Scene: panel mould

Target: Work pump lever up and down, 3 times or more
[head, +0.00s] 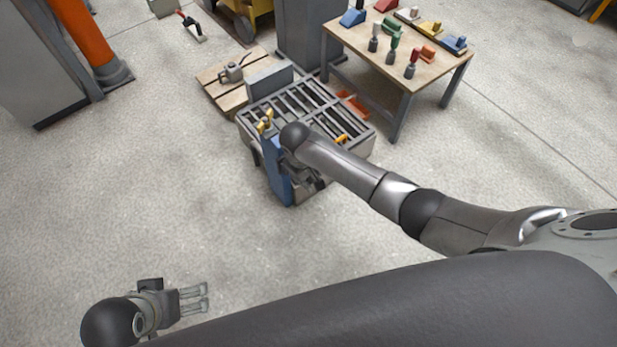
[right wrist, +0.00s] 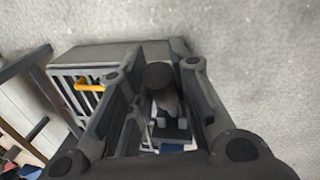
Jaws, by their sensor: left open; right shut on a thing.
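The pump lever shows in the right wrist view as a dark rounded knob (right wrist: 159,75) on a short shaft, between the fingers of my right gripper (right wrist: 160,95). The right gripper is shut on it. In the head view my right gripper (head: 314,182) is at the near side of the grey mould (head: 362,145), beside a blue upright part (head: 277,172). There my arm and gripper hide the lever, and I cannot make out the pump body. My left gripper (head: 197,298) is open and empty, low at the left, over bare floor.
The mould has a slotted top with yellow handles (head: 342,139). Behind it are a wooden pallet (head: 212,88) and a workbench (head: 437,69) with coloured tools. An orange column (head: 82,35) stands at the far left. The floor at left and front is clear.

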